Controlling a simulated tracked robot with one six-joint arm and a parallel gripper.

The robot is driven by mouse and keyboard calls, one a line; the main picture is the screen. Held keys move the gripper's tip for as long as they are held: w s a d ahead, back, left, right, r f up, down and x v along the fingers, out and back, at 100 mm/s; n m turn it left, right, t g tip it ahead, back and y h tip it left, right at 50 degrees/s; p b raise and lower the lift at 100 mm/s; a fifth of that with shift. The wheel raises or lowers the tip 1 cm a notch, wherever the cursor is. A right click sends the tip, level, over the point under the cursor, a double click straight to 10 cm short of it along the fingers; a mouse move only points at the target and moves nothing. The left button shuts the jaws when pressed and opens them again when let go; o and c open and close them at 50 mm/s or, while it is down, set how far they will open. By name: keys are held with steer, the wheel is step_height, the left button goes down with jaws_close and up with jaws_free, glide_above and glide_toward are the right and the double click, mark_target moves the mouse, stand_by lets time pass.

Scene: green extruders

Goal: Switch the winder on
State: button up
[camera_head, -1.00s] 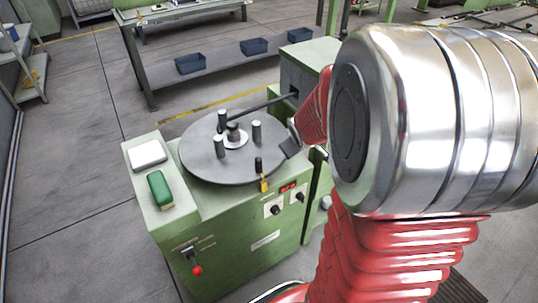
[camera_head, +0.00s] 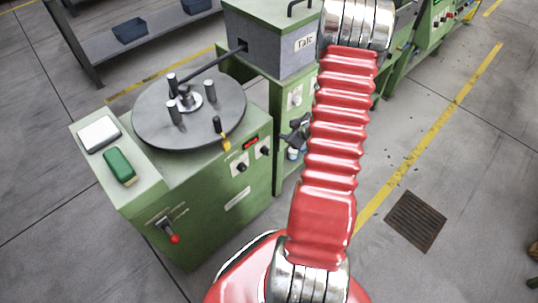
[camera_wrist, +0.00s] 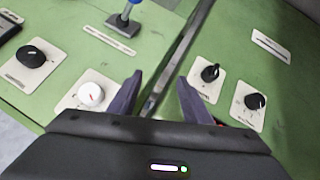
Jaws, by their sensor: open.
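The green machine (camera_head: 205,215) with a round grey turntable (camera_head: 150,128) stands left of my arm, and I take it for the winder. Its front has a lever with a red ball (camera_head: 174,238), pointing down and right, and two black knobs (camera_head: 242,167) under a small red display (camera_head: 251,142). My gripper (camera_wrist: 160,77) is open and empty, its fingers over a green panel in the wrist view. A white knob with a red mark (camera_wrist: 91,95) is left of the fingers; two black knobs (camera_wrist: 210,73) (camera_wrist: 255,101) are to the right. I cannot tell which machine this panel belongs to.
A grey box labelled "Talc" (camera_head: 304,43) stands on a green stand behind the turntable. A green block (camera_head: 120,166) and a white block (camera_head: 99,134) lie on the machine top. A floor grate (camera_head: 415,221) is at right, with clear floor around it.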

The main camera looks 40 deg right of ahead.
steer(key=s+a+f+t+y, duration=0.2)
steer(key=s+f+t, duration=0.2)
steer(key=f, duration=0.5)
steer(key=m+t, duration=0.1)
steer(key=t, duration=0.4)
glide_toward(268, 154)
steer(key=s, duration=0.4)
steer(key=shift+d+f, duration=0.15)
steer(key=shift+f, duration=0.05)
steer(key=shift+w, duration=0.1)
steer(key=shift+w+d, duration=0.15)
steer(key=shift+w, duration=6.65)
steer(key=c, duration=1)
steer(key=shift+c, duration=0.2)
